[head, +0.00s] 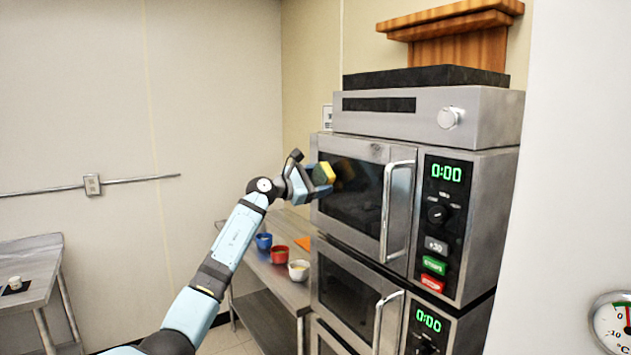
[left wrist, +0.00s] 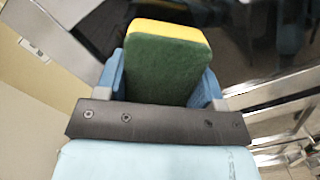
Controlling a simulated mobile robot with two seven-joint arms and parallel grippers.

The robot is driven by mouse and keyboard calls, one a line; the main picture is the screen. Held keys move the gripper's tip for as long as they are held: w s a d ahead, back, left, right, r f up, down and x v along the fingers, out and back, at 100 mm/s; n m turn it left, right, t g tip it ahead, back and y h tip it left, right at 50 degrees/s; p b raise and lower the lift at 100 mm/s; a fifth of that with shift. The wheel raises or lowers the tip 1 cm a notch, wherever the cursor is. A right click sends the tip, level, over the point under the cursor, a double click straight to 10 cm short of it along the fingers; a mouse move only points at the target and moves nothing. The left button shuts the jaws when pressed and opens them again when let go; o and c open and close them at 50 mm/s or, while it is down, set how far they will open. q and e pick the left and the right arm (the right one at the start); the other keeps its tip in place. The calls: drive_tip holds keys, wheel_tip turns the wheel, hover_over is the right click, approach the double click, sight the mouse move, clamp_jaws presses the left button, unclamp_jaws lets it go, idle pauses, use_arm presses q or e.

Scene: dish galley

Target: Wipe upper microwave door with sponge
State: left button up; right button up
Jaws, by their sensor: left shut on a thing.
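The upper microwave door (head: 352,196) is shut, with a dark window in a steel frame and a vertical handle (head: 397,210) at its right side. My left gripper (head: 313,179) is shut on a yellow and green sponge (head: 324,173) at the left part of the door. In the left wrist view the sponge (left wrist: 167,65) sits between the two blue fingers, green face toward the camera and yellow edge at the far end. The dark door window (left wrist: 90,25) lies just beyond it. I cannot tell whether the sponge touches the door. My right gripper is not in view.
A lower microwave (head: 350,290) stands beneath the upper one. A steel table (head: 285,285) to the left holds a blue cup (head: 263,242), a red cup (head: 279,255) and a white cup (head: 299,270). Another table (head: 35,265) stands at the far left.

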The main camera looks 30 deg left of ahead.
sight(322, 184)
use_arm(q)
drive_tip(key=shift+x, duration=0.9)
idle(0.5)
drive_tip(key=shift+s+d+p, duration=0.2)
drive_tip(key=shift+s+d, duration=0.25)
drive_tip(key=shift+d, duration=0.45)
drive_tip(key=shift+s+d+p, duration=0.2)
drive_tip(key=shift+s+d, duration=0.2)
drive_tip(key=shift+d, duration=0.45)
drive_tip(key=shift+w+b, duration=0.15)
drive_tip(key=shift+b, duration=0.2)
drive_tip(key=shift+w+a+f+b, duration=0.1)
drive_tip(key=shift+w+a+b, duration=0.1)
drive_tip(key=shift+a+b, duration=0.3)
drive_tip(key=shift+w+a+b, duration=0.3)
drive_tip(key=shift+a+b, duration=0.25)
drive_tip(key=shift+a, duration=0.15)
drive_tip(key=shift+w+a, duration=0.25)
drive_tip(key=shift+a, duration=0.35)
drive_tip(key=shift+b, duration=0.3)
